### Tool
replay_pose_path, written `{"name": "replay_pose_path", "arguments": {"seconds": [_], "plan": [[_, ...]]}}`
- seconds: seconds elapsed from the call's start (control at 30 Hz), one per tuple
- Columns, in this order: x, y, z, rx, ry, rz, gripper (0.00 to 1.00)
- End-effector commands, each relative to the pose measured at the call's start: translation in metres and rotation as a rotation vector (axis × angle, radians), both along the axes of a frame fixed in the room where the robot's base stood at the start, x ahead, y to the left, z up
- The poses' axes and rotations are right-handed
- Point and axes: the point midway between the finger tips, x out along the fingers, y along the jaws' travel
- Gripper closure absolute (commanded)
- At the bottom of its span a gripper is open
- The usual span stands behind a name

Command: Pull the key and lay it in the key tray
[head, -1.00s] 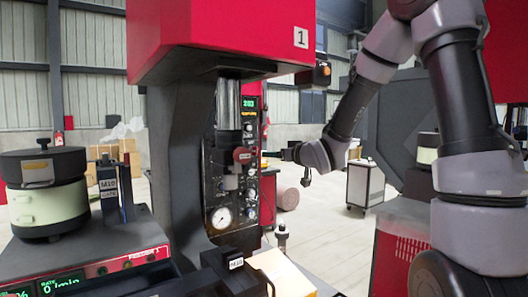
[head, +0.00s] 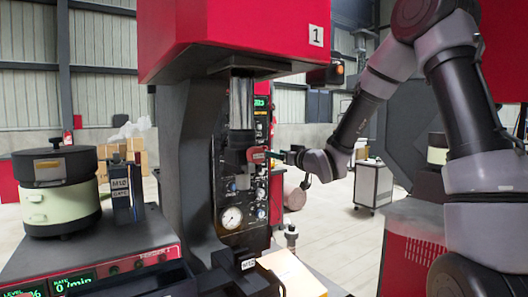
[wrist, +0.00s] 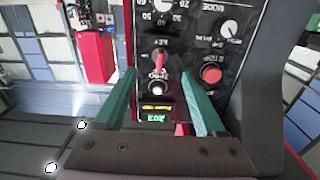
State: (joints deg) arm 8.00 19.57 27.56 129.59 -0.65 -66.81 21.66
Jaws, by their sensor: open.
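The key (wrist: 160,60) shows in the wrist view as a slim red piece standing in a switch marked KEY on a black control panel (wrist: 182,90), which appears upside down. My gripper (wrist: 158,80) is open, with one green finger on either side of the key in the picture. The fingers look apart from the key, and I cannot tell the depth between them. In the head view my gripper (head: 279,156) is beside the press column, close to a red part with a small label (head: 257,154). I cannot make out the key tray.
The press column (head: 185,150) and its red head (head: 240,40) stand left of and above my gripper. A pale yellow box (head: 292,272) sits low in front. A feeder bowl (head: 58,190) stands at left. Below the gripper there is open floor behind the machine.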

Motion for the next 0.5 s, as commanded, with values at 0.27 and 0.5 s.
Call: {"name": "replay_pose_path", "arguments": {"seconds": [0.27,0.5], "plan": [[0.034,0.023,0.000,0.001,0.001,0.001,0.28],[0.051,0.034,0.000,-0.001,0.001,0.000,0.28]]}}
